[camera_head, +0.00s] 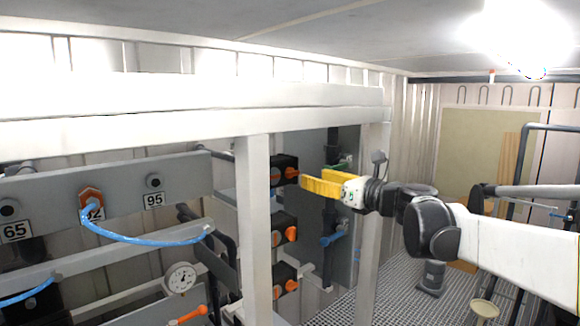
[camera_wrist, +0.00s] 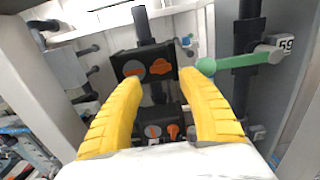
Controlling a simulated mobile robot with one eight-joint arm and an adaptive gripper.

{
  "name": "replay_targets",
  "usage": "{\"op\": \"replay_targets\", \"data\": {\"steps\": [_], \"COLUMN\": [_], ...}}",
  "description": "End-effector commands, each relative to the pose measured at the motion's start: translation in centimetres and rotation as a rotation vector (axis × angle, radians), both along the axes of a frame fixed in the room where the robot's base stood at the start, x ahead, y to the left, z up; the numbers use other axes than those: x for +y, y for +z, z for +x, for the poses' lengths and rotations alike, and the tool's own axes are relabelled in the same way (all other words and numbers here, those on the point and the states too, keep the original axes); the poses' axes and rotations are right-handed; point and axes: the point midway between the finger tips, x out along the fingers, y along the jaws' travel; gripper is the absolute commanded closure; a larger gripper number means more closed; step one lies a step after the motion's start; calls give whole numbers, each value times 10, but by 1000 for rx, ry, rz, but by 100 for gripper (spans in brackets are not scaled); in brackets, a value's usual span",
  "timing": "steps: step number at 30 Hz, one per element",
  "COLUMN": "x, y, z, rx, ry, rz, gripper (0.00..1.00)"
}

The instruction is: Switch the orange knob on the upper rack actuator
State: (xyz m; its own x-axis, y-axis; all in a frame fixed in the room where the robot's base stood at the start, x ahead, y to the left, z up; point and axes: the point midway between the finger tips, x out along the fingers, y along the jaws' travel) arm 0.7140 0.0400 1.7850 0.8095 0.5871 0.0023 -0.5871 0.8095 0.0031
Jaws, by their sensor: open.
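The upper rack actuator (camera_head: 284,164) is a black box on the rack, just left of my gripper in the head view. Its orange knob (camera_head: 291,173) faces my gripper. In the wrist view the upper actuator (camera_wrist: 144,56) lies ahead, with a round orange disc (camera_wrist: 133,68) at left and the orange knob (camera_wrist: 160,67) at right. My gripper (camera_head: 306,181) has yellow fingers, which are open and empty. In the wrist view its fingertips (camera_wrist: 158,80) stand on either side of the knob's position, apparently short of it. Contact with the knob is not visible.
Two more black actuators (camera_head: 284,221) with orange knobs sit below. A white rack post (camera_head: 255,220) stands left of them. A green handle (camera_wrist: 235,62) on a dark pipe is close to the right finger in the wrist view.

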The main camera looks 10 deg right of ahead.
Motion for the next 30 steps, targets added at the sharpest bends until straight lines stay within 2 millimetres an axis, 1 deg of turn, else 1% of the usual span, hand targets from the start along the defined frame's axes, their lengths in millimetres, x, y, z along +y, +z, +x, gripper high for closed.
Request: {"op": "replay_targets", "data": {"steps": [1,6,12,16,23,24,26,27,28,30], "x": [8,28,43,47,47,47,47,47,47,47], "y": [3,3,2,1,0,0,0,0,0,0], "z": [9,37,58,63,63,63,63,63,63,63], "rx": [-1,0,-1,-1,-1,-2,-2,-2,-2,-1], "ry": [4,3,2,2,1,1,1,1,1,1], "rz": [-1,-2,-3,-3,-3,-4,-4,-4,-4,-3], "gripper": [53,53,53,53,53,57,76,88,94,94]}}
